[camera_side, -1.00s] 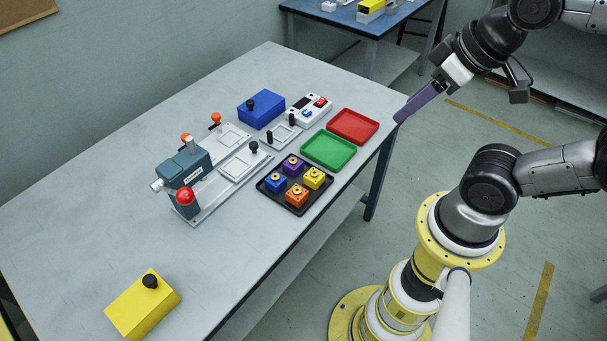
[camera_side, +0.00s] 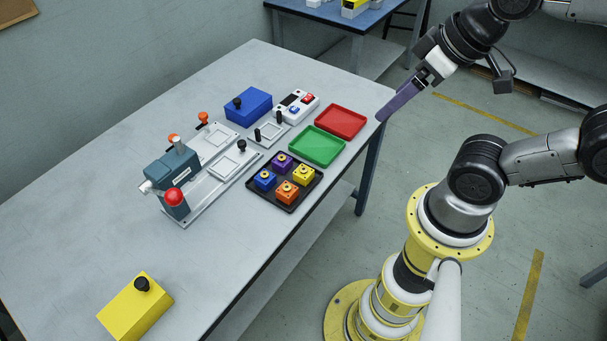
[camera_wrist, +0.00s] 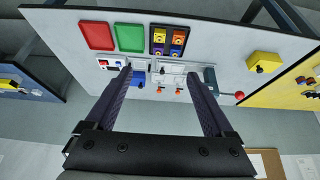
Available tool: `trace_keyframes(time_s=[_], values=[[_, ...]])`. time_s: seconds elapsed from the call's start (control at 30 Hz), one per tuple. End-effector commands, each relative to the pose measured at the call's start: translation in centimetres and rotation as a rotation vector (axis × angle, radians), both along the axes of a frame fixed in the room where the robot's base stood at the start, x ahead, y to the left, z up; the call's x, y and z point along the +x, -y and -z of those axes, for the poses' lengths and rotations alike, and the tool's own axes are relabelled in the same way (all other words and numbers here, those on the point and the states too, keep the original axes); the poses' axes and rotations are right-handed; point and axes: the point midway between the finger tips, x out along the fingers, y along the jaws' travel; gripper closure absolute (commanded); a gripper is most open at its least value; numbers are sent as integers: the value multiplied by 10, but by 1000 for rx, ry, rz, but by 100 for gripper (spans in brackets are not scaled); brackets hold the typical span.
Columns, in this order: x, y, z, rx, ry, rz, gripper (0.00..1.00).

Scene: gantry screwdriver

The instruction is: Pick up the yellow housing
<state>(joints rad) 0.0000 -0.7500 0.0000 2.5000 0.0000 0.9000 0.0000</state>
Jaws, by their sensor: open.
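The yellow housing (camera_side: 303,174) is a small yellow block with a round top feature. It sits in the right corner of a black tray (camera_side: 263,202), beside orange (camera_side: 288,194), purple (camera_side: 282,162) and blue (camera_side: 264,180) housings. In the wrist view, the yellow housing (camera_wrist: 159,35) is at the tray's upper left. My gripper (camera_side: 381,117) has long purple fingers and hangs off the table's right edge, well away from the housing. In the wrist view my gripper (camera_wrist: 158,73) is open, with its fingers wide apart and nothing between them.
Green (camera_side: 317,146) and red (camera_side: 341,121) trays lie beyond the black tray. A teal press (camera_side: 166,180) with a red knob stands left of it. A blue box (camera_side: 248,105) is behind, and a yellow box (camera_side: 135,306) is near the front left.

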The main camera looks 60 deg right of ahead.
Motion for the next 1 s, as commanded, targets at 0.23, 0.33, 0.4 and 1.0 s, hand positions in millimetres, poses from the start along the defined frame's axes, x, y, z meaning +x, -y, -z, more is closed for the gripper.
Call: trace_keyframes(time_s=[0.23, 0.33, 0.4, 1.0], values=[[0, 0, 0, 25, 1, 43, 12], [5, -6, -8, 96, 20, 124, 12], [16, -12, -17, 174, 19, 206, 12], [174, 8, 59, 658, -422, 1131, 12]])
